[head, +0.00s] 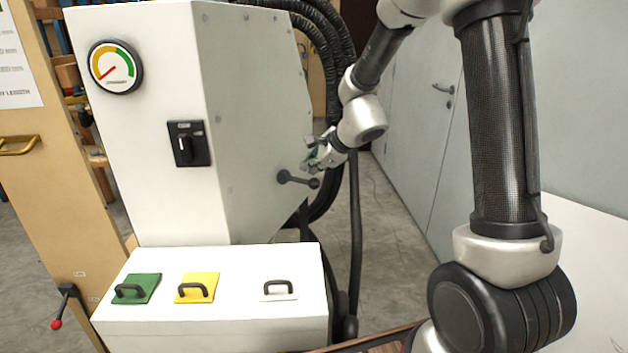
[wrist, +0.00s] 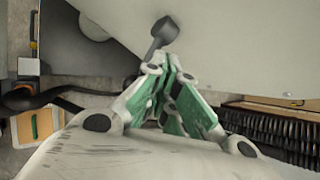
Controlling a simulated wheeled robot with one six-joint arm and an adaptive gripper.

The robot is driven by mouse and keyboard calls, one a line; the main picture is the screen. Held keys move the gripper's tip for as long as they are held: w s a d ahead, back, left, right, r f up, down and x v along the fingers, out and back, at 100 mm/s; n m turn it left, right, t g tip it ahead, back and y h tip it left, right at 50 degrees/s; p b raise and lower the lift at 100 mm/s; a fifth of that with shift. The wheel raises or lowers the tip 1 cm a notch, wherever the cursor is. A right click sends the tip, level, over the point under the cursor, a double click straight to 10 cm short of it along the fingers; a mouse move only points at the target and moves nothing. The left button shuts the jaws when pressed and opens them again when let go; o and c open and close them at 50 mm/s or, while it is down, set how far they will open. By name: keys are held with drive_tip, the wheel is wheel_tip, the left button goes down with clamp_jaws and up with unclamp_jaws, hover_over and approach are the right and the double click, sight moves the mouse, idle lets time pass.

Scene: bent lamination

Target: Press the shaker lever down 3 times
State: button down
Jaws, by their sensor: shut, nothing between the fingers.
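The shaker lever (head: 298,180) is a short dark lever with a round end on the right side face of the white machine. In the head view it points right and tilts slightly down. My gripper (head: 309,161), with green finger pads, is just above the lever's free end. In the wrist view the lever (wrist: 163,32) shows just beyond the fingertips (wrist: 170,68). The fingers are shut with nothing between them. I cannot tell whether they touch the lever.
The white machine (head: 160,90) carries a gauge (head: 115,66) and a black rotary switch (head: 188,144). A white box (head: 215,305) with green, yellow and white handled lids stands in front. Black hoses (head: 352,220) hang behind the lever. Grey doors (head: 420,120) stand at the right.

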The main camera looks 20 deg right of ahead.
sight(311, 181)
drive_tip(key=shift+f, duration=0.1)
idle(0.7)
drive_tip(key=shift+f, duration=0.35)
drive_tip(key=shift+f, duration=2)
idle(1.7)
drive_tip(key=shift+r, duration=0.1)
idle(0.4)
drive_tip(key=shift+r, duration=2.35)
drive_tip(key=shift+r, duration=2.5)
